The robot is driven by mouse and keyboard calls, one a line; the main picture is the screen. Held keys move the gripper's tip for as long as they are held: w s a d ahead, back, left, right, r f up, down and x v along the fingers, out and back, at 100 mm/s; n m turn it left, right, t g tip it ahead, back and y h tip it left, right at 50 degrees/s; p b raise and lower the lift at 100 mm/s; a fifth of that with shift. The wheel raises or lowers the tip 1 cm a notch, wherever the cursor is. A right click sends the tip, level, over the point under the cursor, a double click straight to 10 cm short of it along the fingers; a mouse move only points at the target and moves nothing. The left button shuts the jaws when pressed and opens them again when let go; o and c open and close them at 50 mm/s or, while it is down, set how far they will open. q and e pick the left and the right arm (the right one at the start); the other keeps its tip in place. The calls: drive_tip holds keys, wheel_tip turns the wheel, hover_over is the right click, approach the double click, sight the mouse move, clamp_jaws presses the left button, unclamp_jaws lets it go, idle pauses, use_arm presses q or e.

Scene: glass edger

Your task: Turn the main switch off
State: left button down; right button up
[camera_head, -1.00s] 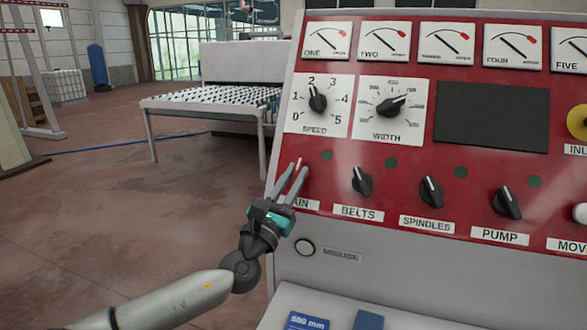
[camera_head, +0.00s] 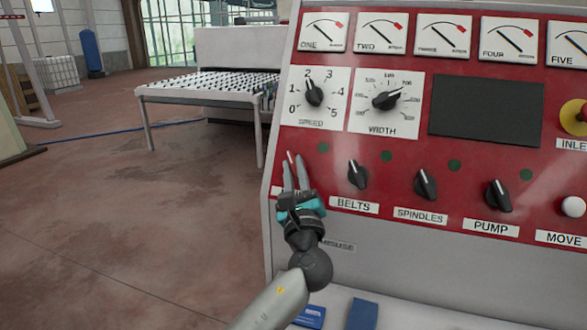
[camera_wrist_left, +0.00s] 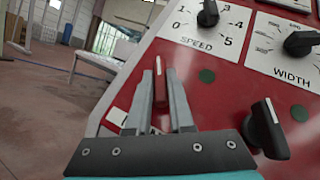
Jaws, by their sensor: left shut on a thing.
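The main switch is a red knob with a pale line at the left end of the panel's lower switch row. It shows between my fingers in the left wrist view (camera_wrist_left: 160,92), and its tip shows in the head view (camera_head: 290,158). My left gripper (camera_head: 297,172) is shut on the red knob, one finger on each side. In the left wrist view the gripper (camera_wrist_left: 160,88) covers the knob's lower part. The label under the switch is mostly hidden by my gripper in the head view. My right gripper is not in view.
The belts (camera_head: 358,174), spindles (camera_head: 426,184) and pump (camera_head: 498,195) knobs stand to the right in the same row. Above are the speed dial (camera_head: 314,93) and width dial (camera_head: 386,98). A roller table (camera_head: 205,88) stands behind on the left, with open floor before it.

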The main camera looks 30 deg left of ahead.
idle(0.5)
use_arm(q)
drive_tip(key=c, duration=0.8)
unclamp_jaws()
drive_tip(key=b+v, duration=0.3)
drive_tip(key=v, duration=1.2)
drive_tip(key=shift+d+f, duration=0.1)
drive_tip(key=shift+d, duration=0.1)
